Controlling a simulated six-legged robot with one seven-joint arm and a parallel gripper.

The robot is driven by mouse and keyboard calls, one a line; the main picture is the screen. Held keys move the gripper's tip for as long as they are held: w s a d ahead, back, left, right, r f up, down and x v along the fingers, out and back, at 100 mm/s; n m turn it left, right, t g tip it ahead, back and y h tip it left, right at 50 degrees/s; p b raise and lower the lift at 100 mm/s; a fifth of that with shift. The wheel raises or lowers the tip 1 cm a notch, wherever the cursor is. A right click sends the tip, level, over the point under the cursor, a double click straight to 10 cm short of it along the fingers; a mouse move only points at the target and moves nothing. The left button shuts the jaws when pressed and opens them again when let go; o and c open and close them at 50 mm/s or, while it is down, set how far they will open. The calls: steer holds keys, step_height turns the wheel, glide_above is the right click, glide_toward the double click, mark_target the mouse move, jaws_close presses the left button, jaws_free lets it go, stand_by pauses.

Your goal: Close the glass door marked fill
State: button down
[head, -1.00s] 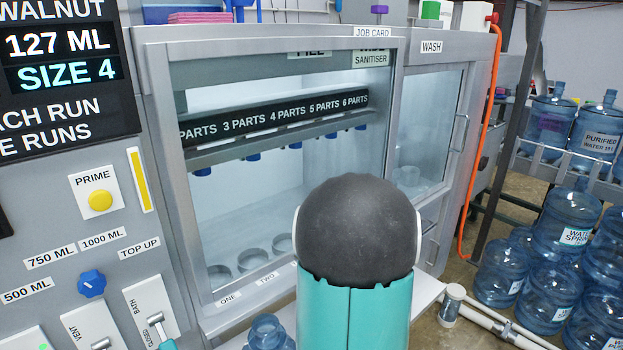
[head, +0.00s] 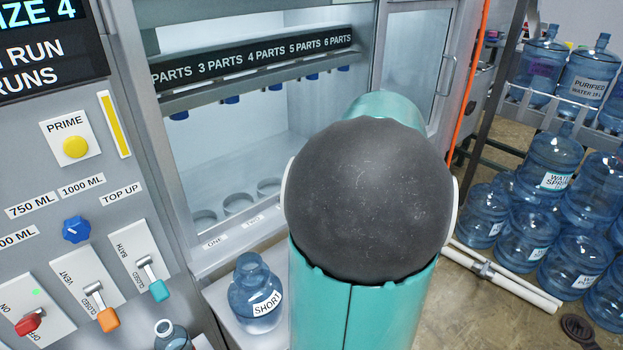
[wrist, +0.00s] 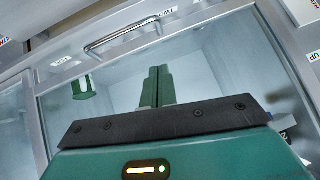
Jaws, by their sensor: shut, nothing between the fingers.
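The fill cabinet (head: 180,225) stands at centre-left in the head view, its bay showing spouts and round holders. The top of its front, with the fill label, is out of that view. In the wrist view a grey-framed panel (wrist: 215,22) carries a metal bar handle (wrist: 125,36); small labels on it are too tilted and small to read surely. My gripper (wrist: 158,70) is shut and empty, its green fingers pointing toward the panel just below the handle in the picture. I cannot tell whether they touch anything. My arm hides the gripper in the head view.
The wash door (head: 412,65) with its own handle is right of the bay. A jug marked short (head: 258,295) stands on the ledge below. Levers (head: 150,272) and knobs line the left panel. Racks of large water bottles (head: 550,165) stand at right. Floor pipes (head: 505,275) lie below them.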

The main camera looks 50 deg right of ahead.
steer(key=w+d+r+n+g, duration=0.2)
steer(key=n+g, duration=0.1)
steer(key=n, duration=0.6)
steer(key=w+d+r+n+g, duration=0.1)
steer(key=w+d+n+g, duration=0.2)
steer(key=n, duration=0.6)
steer(key=shift+g+h, duration=0.3)
steer(key=shift+g, duration=0.1)
steer(key=f, duration=0.9)
steer(key=w+f, duration=0.1)
steer(key=f, duration=0.3)
steer(key=shift+f, duration=0.25)
